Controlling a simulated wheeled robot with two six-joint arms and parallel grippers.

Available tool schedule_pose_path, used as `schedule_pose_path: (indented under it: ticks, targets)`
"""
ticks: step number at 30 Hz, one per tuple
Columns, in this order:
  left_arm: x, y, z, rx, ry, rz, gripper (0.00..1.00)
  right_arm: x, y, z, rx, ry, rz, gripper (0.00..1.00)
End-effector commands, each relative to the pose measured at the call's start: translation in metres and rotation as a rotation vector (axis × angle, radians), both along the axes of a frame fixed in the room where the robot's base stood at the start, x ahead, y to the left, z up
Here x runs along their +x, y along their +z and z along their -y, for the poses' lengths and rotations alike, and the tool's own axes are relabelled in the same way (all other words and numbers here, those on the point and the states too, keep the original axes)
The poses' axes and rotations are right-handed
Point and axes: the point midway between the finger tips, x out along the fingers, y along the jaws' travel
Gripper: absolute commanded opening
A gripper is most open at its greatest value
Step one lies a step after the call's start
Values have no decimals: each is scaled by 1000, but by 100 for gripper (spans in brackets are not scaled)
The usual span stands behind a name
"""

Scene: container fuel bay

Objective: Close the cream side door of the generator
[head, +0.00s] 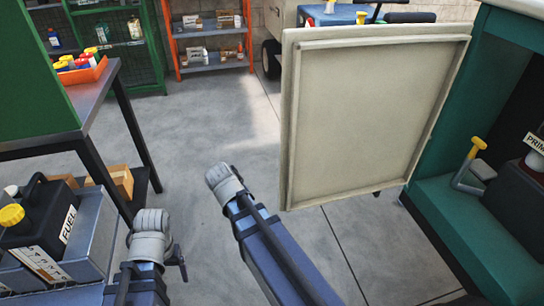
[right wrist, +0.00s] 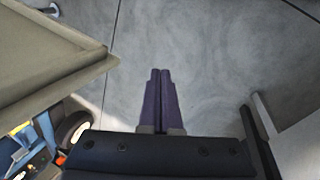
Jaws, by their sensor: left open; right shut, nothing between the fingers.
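The cream side door (head: 370,115) stands wide open from the teal generator (head: 450,235), its framed inner face towards me in the head view. Its edge and panel also show at the left of the right wrist view (right wrist: 45,60). My right gripper (right wrist: 160,72) is shut and empty, with bare floor ahead of it and a visible gap to the door.
A yellow-handled lever (head: 470,160) sits inside the generator opening. A fuel can (head: 42,215) stands in a grey tray at the lower left, near a dark table (head: 95,95). An orange shelf (head: 210,65) and a wheeled cream unit are behind. Floor between is clear.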

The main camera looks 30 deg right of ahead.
Motion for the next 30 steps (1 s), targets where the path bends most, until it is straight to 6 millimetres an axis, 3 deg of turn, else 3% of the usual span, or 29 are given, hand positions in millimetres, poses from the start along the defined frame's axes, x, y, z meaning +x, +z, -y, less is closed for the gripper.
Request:
schedule_pose_path:
  ticks: [5,10,15,21,25,30]
  targets:
    - [0,-7,0,0,0,0,85,26,20,30,-273,27,-8,0]
    - [0,-6,0,0,0,0,85,54,69,48,-587,49,1,0]
    - [0,-6,0,0,0,0,85,81,132,45,-916,51,40,0]
    - [0,-6,0,0,0,0,85,95,185,29,-1155,38,89,0]
    - [0,-6,0,0,0,0,85,97,199,23,-1217,31,104,0]
    - [0,-6,0,0,0,0,85,97,202,23,-1232,29,107,0]
